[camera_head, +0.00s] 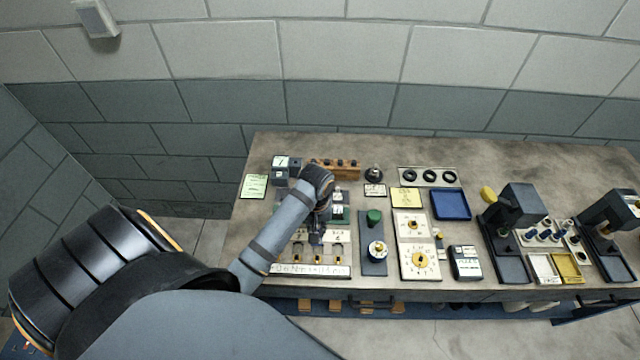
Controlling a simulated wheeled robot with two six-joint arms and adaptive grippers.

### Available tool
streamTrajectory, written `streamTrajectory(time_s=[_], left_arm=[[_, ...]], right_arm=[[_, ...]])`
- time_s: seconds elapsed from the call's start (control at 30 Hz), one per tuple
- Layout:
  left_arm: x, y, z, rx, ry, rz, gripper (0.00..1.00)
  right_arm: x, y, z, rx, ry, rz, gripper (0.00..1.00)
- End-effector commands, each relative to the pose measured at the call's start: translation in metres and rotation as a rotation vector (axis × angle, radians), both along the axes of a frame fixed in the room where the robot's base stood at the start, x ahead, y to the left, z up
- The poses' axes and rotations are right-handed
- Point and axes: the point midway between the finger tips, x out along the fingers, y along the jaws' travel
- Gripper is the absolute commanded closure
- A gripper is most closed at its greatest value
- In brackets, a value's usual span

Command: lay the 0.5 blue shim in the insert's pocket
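My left arm reaches in from the lower left over the workbench. My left gripper (318,236) points down over a group of small fixtures at the left of the bench. Its fingers are small and dark here, so I cannot tell whether they are open or shut, or whether they hold anything. Green pieces with white labels (341,213) lie just right of the gripper, partly hidden by it. I cannot make out the 0.5 blue shim, nor tell which piece is the insert or its pocket. My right gripper is not in view.
A blue tray (451,205) lies mid-bench, with a yellow note (405,197) beside it. A wooden block (334,168) stands behind the gripper. A dark plate with a green knob (373,217) and a white dial panel (419,262) are to the right. Dark presses (521,205) stand further right.

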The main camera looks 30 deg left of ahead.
Motion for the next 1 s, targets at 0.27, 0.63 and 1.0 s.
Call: streamTrajectory(time_s=[0.27,0.63,1.0], left_arm=[[0.000,0.000,-0.022,0.001,0.001,-0.001,0.98],[0.000,0.000,-0.046,0.000,0.001,-0.001,0.98],[0.000,0.000,-0.050,0.000,0.000,-0.001,0.98]], right_arm=[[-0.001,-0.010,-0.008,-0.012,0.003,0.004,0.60],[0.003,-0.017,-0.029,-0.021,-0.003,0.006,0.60],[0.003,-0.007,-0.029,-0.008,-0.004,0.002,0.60]])
